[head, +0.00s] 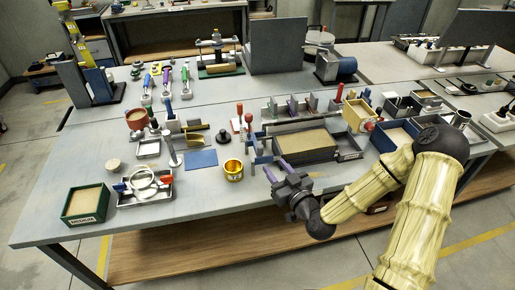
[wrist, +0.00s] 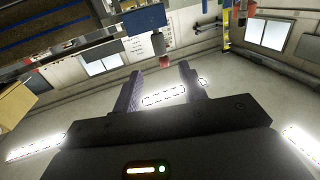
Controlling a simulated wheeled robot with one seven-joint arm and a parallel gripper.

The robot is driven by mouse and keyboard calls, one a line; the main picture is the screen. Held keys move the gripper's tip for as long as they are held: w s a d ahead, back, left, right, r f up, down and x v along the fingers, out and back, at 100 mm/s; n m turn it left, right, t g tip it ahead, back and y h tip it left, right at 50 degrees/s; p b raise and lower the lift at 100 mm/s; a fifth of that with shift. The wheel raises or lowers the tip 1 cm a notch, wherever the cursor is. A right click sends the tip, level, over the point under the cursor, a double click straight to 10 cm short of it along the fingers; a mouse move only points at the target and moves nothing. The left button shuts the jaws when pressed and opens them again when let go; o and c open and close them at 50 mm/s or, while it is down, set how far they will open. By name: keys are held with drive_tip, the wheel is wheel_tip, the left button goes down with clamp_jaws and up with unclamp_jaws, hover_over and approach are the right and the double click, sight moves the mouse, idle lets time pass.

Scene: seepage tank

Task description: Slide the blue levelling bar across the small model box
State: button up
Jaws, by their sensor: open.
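The small model box (head: 305,155) is a dark tray filled with sand, on the right half of the near table. A blue piece (head: 262,159), which looks like the levelling bar, stands at the box's left end. A blue block (wrist: 145,19) also shows at the top of the wrist view, beyond my fingers; I cannot tell surely that it is the same piece. My gripper (head: 277,168) is just in front of the box's left end, near the blue piece. In the wrist view its two purple fingers (wrist: 159,86) are apart with nothing between them.
A gold cup (head: 233,170) stands just left of my gripper, and a flat blue plate (head: 201,159) lies beyond it. A green sand box (head: 86,204) is at the left corner. Small boxes crowd the right side. The table's front middle is clear.

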sight(262, 150)
drive_tip(key=p+x, duration=0.2)
drive_tip(key=x, duration=1)
drive_tip(key=shift+w+a, duration=0.1)
drive_tip(key=shift+w, duration=0.1)
clamp_jaws()
